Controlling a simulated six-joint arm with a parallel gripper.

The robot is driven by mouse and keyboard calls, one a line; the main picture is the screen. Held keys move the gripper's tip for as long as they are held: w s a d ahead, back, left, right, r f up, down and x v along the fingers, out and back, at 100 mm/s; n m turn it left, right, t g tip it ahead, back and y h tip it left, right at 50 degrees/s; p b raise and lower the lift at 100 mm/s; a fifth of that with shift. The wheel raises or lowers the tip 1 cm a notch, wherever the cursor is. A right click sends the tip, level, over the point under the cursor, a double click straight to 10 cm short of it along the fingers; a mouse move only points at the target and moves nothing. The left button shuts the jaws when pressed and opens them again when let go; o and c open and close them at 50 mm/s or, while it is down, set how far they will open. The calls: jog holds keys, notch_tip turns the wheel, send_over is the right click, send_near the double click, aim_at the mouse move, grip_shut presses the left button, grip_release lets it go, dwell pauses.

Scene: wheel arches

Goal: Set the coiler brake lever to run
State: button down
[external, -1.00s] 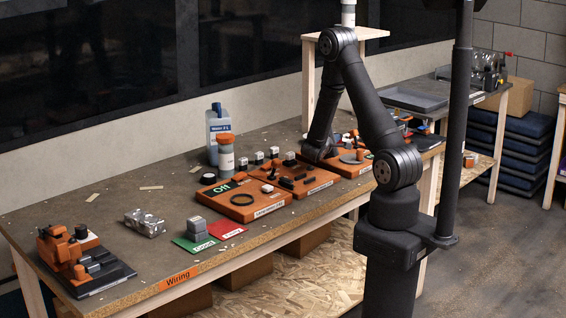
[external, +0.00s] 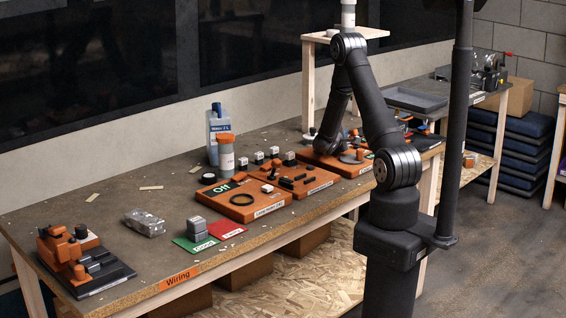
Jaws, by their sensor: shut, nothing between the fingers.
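My gripper (external: 326,148) is small and dark at the far left part of the rightmost orange board (external: 350,172). It is shut and holds nothing that I can see. The board carries a grey disc (external: 350,158) and an orange part (external: 360,154) beside my gripper. I cannot make out which part is the coiler brake lever, or its setting; my arm hides some of the board. Whether my gripper touches anything there is too small to tell.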

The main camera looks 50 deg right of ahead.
aim_at(349, 133)
jog(key=shift+s+r, duration=0.3)
jog(key=shift+s, duration=0.1)
dwell(0.4)
jog(key=shift+s+r, duration=0.25)
jog(key=shift+s, duration=0.05)
jog(key=shift+s+r+m, duration=0.1)
jog(key=shift+s+m, duration=0.35)
jog(key=shift+m, duration=0.25)
jog(key=shift+s+r, duration=0.15)
jog(key=shift+s, duration=0.45)
jog(key=s+a, duration=0.1)
jog(key=a, duration=0.2)
jog(key=s+a+f, duration=0.1)
jog(key=a, duration=0.2)
jog(key=s+a, duration=0.1)
jog(key=a, duration=0.2)
jog(key=shift+a+f, duration=0.15)
jog(key=shift+a, duration=0.1)
jog(key=shift+d, duration=0.1)
